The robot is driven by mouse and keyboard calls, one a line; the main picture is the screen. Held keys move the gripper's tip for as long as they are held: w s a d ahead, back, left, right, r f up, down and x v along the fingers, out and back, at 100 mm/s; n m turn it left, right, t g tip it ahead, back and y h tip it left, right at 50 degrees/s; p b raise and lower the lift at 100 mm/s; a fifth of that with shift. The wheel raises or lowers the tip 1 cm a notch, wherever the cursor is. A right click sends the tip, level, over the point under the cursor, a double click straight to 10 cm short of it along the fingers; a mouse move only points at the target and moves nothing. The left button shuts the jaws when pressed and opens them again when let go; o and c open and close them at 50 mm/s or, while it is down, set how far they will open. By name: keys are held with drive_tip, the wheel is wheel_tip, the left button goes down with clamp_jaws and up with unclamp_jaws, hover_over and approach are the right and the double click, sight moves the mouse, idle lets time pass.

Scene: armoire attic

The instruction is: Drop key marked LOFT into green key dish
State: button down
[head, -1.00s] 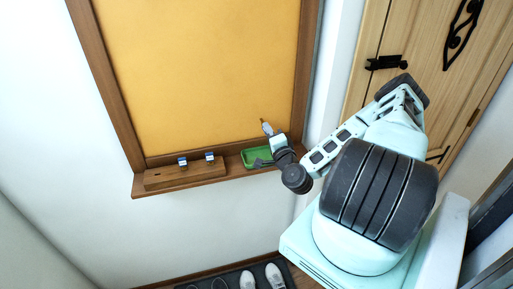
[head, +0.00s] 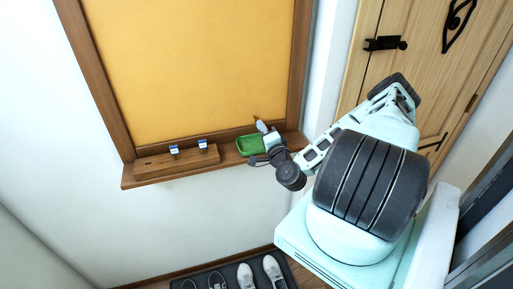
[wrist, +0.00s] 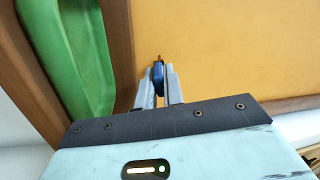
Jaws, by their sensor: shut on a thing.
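The green key dish (head: 243,147) sits at the right end of the wooden ledge, and fills the upper left of the wrist view (wrist: 80,45). My gripper (wrist: 158,86) is shut on a key with a blue head (wrist: 158,74). A thin brown tip sticks out beyond the fingers. The key's marking cannot be read. In the head view my gripper (head: 261,126) is at the dish's far right, by the board's lower frame. In the wrist view the fingers lie to the right of the dish, not over it.
A wooden key block (head: 181,162) stands on the ledge (head: 145,182) left of the dish. Two blue-and-white-headed keys (head: 174,150) (head: 203,144) stand in it. The orange board (head: 195,70) rises behind. Shoes (head: 273,270) lie on a mat below. A wooden door (head: 420,80) is at right.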

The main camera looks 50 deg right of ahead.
drive_tip(key=c, duration=1.4)
unclamp_jaws()
drive_tip(key=shift+c, duration=0.2)
drive_tip(key=shift+s+f, duration=0.1)
drive_tip(key=shift+s+a+f, duration=0.1)
drive_tip(key=shift+s+a, duration=0.1)
drive_tip(key=shift+s, duration=0.1)
drive_tip(key=b+v, duration=0.1)
drive_tip(key=v, duration=1.5)
drive_tip(key=shift+s+b, duration=0.3)
drive_tip(key=shift+a, duration=0.1)
